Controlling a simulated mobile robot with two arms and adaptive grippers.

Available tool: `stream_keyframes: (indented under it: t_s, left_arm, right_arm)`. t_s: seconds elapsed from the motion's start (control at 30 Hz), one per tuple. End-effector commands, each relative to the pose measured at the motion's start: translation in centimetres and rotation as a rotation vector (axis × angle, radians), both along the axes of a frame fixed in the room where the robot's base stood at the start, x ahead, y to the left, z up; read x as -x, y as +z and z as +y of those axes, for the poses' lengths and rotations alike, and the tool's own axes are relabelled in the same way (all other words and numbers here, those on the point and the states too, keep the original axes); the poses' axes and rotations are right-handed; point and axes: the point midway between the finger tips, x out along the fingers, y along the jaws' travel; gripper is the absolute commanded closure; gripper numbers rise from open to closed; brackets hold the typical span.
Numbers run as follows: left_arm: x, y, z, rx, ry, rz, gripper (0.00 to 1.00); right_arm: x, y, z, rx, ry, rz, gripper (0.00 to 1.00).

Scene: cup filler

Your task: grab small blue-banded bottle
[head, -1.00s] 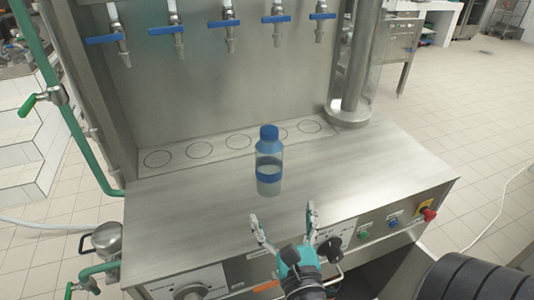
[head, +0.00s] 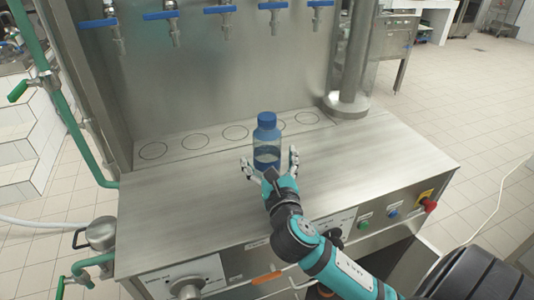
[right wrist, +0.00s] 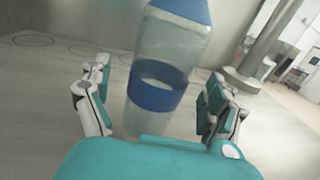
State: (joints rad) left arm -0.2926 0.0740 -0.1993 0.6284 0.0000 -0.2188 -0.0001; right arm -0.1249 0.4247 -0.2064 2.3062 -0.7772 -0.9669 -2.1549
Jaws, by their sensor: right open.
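The small bottle (head: 267,140) stands upright on the steel counter, with a blue cap and a clear body. Its blue band (right wrist: 157,88) shows in the right wrist view, while my gripper hides the lower bottle in the head view. My right gripper (head: 269,163) is open at the front of the bottle, with one finger to each side. In the right wrist view the bottle stands between and just beyond the open fingers (right wrist: 160,100), with gaps on both sides. My left gripper is not in view.
The steel counter (head: 180,205) is clear around the bottle. Several blue-handled taps (head: 220,10) hang above marked circles (head: 235,132) at the back. A vertical steel column (head: 350,70) stands at the back right. A red knob (head: 429,205) is on the front panel.

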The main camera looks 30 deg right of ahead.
Motion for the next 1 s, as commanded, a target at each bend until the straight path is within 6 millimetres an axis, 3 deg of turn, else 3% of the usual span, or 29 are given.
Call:
stream_keyframes:
  t_s: [0.2, 0.43, 1.0]
  left_arm:
    - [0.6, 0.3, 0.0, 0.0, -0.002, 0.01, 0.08]
    - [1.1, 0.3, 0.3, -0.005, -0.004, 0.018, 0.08]
    - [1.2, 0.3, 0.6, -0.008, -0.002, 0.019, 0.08]
  right_arm:
    - [-2.2, 0.0, -1.0, 0.0, 0.001, 0.0, 0.09]
    - [-2.3, -0.1, -1.0, 0.0, 0.001, 0.001, 0.09]
    - [-2.3, -0.1, -1.0, 0.0, 0.001, 0.0, 0.82]
